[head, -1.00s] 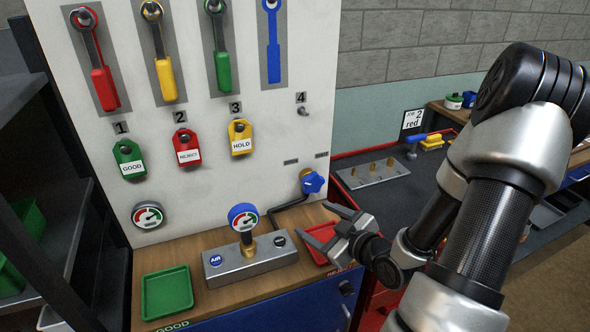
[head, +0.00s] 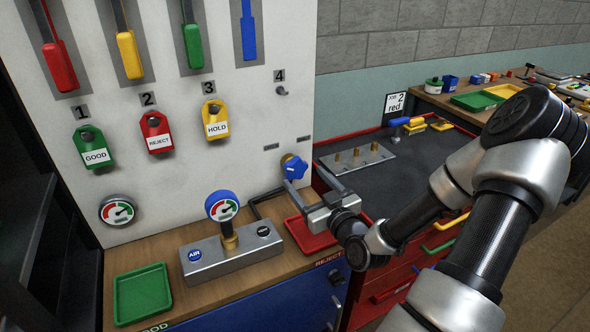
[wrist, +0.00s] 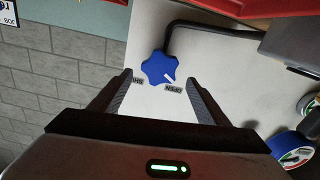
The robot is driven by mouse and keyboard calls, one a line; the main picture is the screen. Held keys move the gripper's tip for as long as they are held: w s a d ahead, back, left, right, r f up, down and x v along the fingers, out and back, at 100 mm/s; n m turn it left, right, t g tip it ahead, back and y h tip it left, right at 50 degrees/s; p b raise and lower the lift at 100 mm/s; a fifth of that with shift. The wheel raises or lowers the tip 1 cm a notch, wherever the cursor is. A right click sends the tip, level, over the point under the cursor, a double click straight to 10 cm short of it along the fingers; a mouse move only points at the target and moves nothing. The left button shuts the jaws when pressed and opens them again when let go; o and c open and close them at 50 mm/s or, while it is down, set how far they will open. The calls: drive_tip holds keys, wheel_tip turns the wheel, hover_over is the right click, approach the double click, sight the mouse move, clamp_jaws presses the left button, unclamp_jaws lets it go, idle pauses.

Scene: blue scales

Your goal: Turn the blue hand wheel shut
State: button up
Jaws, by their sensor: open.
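The blue hand wheel (head: 295,168) is on a brass fitting at the lower right of the white panel. In the wrist view the wheel (wrist: 157,68) is lobed, with a white mark pointing toward the OPEN label (wrist: 174,88). The SHUT label (wrist: 138,81) is beside it; both labels look upside down there. My gripper (head: 303,174) is open and empty, its fingers pointing at the wheel. In the wrist view the wheel lies just beyond my fingertips (wrist: 160,77), between their lines. I cannot tell whether either finger touches it.
A dark pipe (head: 262,199) runs from the wheel to a grey block (head: 230,257) with a blue-rimmed gauge (head: 222,206). A red tray (head: 306,238) lies below my gripper, a green tray (head: 142,294) at left.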

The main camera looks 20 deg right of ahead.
sight(297, 170)
drive_tip(key=w, duration=0.7)
drive_tip(key=shift+w+a, duration=0.15)
drive_tip(key=shift+w, duration=0.1)
drive_tip(key=c, duration=1)
drive_tip(key=shift+c, duration=0.2)
